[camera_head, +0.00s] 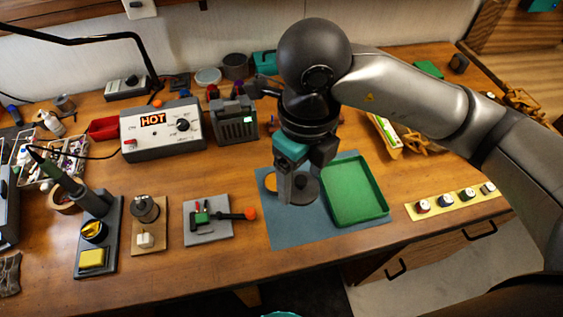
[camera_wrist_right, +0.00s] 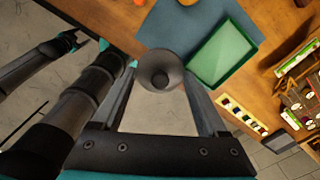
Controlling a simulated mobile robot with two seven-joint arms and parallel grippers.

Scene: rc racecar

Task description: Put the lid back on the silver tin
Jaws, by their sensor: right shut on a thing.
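My right gripper (camera_head: 291,190) is shut on a round dark grey lid (camera_head: 305,192) with a knob, above the blue-grey mat (camera_head: 285,235). In the right wrist view the lid (camera_wrist_right: 160,66) sits between the two fingertips, its knob facing the camera. A round orange-topped thing (camera_head: 269,182) lies on the mat just left of the gripper, partly hidden; it may be the open tin, but its silver side is not clear. A dark arm end with teal parts (camera_wrist_right: 72,42) at the left of the wrist view looks like my left gripper; its jaws are unclear.
A green tray (camera_head: 355,190) lies on the mat right of the lid. A grey fixture (camera_head: 208,219) with an orange-tipped handle stands to the left. A yellow strip with several knobs (camera_head: 456,201) lies right. Tins (camera_head: 208,76) and a box (camera_head: 236,121) stand behind. The mat's front is clear.

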